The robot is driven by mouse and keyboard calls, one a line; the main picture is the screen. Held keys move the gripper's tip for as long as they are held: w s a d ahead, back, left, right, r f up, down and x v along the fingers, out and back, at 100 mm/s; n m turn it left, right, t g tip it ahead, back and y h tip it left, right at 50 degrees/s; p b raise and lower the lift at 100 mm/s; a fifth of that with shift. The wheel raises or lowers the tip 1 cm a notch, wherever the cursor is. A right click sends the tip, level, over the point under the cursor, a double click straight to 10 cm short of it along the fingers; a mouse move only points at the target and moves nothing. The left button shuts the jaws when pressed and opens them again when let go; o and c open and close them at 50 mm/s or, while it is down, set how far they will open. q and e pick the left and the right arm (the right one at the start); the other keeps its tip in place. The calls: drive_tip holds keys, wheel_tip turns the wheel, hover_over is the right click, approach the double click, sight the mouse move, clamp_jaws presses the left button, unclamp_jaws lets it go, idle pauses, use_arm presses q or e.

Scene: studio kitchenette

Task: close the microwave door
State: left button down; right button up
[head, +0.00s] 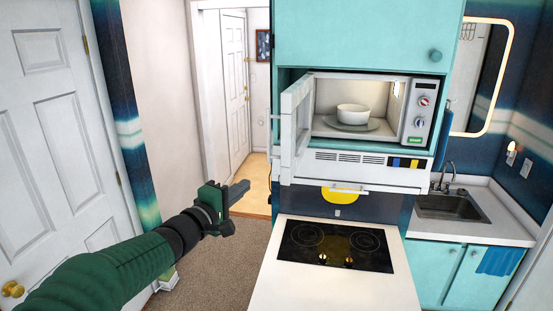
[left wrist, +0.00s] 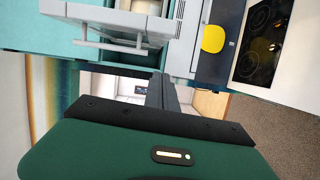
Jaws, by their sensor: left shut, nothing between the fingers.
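The microwave (head: 421,112) sits in a teal cabinet niche above the stove. Its white door (head: 296,118) stands open, swung out toward me on the left side of the microwave. A white bowl (head: 352,114) rests on the turntable plate (head: 332,122) inside. My left gripper (head: 243,188) is shut and empty, to the left of the open door and lower, apart from it in the head view. In the left wrist view the gripper fingers (left wrist: 162,91) show near the middle, with the door and its handle (left wrist: 108,40) above them. My right gripper is not in view.
A range hood (head: 375,174) juts out below the microwave. A black cooktop (head: 336,246) is set in the white counter (head: 310,290). A sink (head: 453,206) is at right. A white door (head: 62,130) is at left; carpet floor (head: 225,265) lies open between.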

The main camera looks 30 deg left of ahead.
use_arm(q)
drive_tip(key=w+d+r, duration=0.1)
drive_tip(key=w+d, duration=0.3)
drive_tip(key=w, duration=0.6)
drive_tip(key=shift+w+d+r+p, duration=0.15)
drive_tip(key=shift+w+d+p, duration=0.1)
drive_tip(key=shift+p, duration=0.1)
drive_tip(key=shift+a, duration=0.15)
